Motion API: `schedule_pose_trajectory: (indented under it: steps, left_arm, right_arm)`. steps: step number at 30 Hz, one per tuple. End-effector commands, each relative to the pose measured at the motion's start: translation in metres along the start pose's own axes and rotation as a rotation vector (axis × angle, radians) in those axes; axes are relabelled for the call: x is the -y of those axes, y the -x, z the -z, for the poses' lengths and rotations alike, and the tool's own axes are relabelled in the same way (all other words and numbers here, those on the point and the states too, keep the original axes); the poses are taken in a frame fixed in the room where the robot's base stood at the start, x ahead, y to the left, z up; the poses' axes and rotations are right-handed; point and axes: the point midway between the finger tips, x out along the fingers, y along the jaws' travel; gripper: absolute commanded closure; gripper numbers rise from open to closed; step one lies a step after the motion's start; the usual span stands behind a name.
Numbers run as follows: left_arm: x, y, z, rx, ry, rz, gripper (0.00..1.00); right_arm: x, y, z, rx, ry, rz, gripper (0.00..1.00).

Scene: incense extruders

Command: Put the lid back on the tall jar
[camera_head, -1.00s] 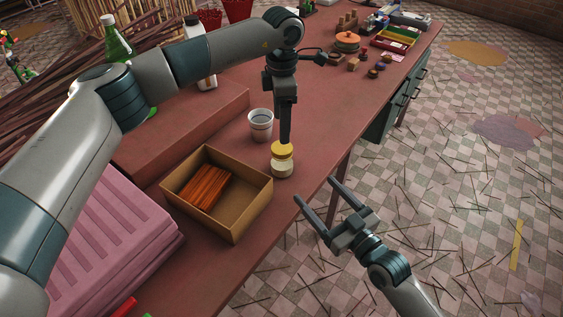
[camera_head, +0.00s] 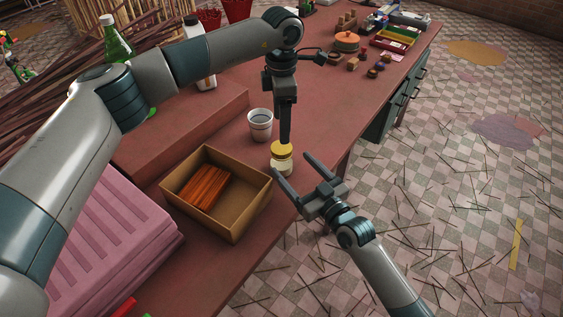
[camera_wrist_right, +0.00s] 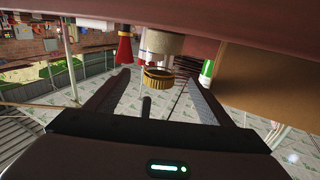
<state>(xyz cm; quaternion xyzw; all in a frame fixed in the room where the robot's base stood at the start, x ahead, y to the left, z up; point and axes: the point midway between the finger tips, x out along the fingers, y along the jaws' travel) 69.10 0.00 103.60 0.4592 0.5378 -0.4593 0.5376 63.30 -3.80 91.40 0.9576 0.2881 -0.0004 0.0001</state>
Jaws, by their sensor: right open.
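The jar (camera_head: 282,168) is pale and stands at the table's front edge, right of the cardboard box. Its yellow-gold lid (camera_head: 282,148) shows at its top. In the right wrist view, which is upside down, the lid (camera_wrist_right: 158,79) appears slightly apart from the pale jar body (camera_wrist_right: 161,43); whether it is seated is unclear. My left gripper (camera_head: 285,141) points straight down at the lid, seen edge-on, so its grip is unclear. My right gripper (camera_head: 292,164) is open, its fingers pointing toward the jar from the front right, the near fingertip beside it.
The open cardboard box (camera_head: 243,207) holds orange sticks. A white cup (camera_head: 260,125) stands behind the jar. Pink stacked blocks (camera_head: 110,235) are at the left. A raised reddish slab (camera_head: 190,125) lies behind the box.

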Motion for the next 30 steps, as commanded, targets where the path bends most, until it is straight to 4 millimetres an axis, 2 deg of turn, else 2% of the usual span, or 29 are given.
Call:
schedule_pose_trajectory:
  steps: [6,12,18,27,30]
  left_arm:
    - [0.000,0.000,0.000,0.000,0.000,0.000,0.32]
    - [0.000,0.000,0.000,0.000,0.000,0.000,0.32]
    - [0.000,0.000,0.000,0.000,0.000,0.000,0.32]
    - [0.000,0.000,0.000,0.000,0.000,0.000,0.32]
    - [0.000,0.000,0.000,0.000,0.000,0.000,0.32]
  right_arm:
    - [0.000,-0.036,0.001,-0.002,0.000,0.000,0.25]
    - [0.000,-0.059,0.001,-0.001,-0.001,0.000,0.25]
    - [0.000,-0.069,0.000,0.000,0.000,0.000,0.25]
    - [0.000,-0.069,0.000,0.000,0.000,0.000,0.25]
    - [0.000,-0.069,0.000,0.000,0.000,0.000,0.49]
